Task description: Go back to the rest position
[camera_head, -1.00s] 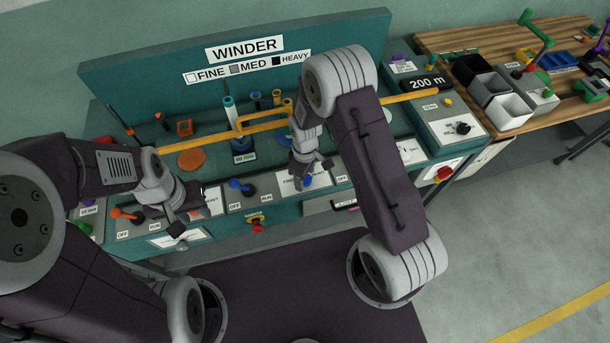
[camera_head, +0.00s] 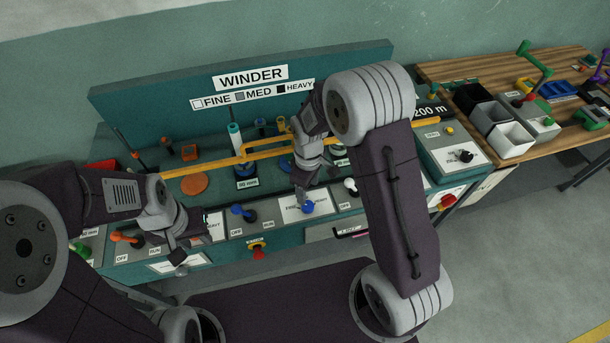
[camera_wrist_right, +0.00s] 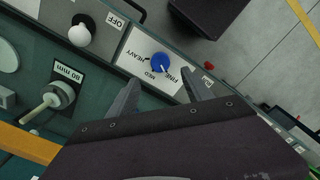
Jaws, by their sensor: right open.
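My right gripper (camera_head: 304,194) hangs over the front panel of the winder (camera_head: 240,100). In the right wrist view its two fingers (camera_wrist_right: 160,88) are apart with nothing between them. A blue selector knob (camera_wrist_right: 160,63) on a white plate marked FINE, MED and HEAVY lies just beyond the fingertips; I cannot tell whether they touch it. The knob also shows in the head view (camera_head: 308,207). My left gripper (camera_head: 181,255) points down by the panel's front edge, right of an orange-handled switch (camera_head: 124,237). Its finger gap does not show clearly.
A yellow bar (camera_head: 265,151) runs across the winder behind my grippers. A blue-handled switch (camera_head: 240,211), a white knob (camera_head: 350,185) and a red button (camera_head: 257,253) are close by. A wooden table (camera_head: 450,70) with bins (camera_head: 513,136) stands at the right.

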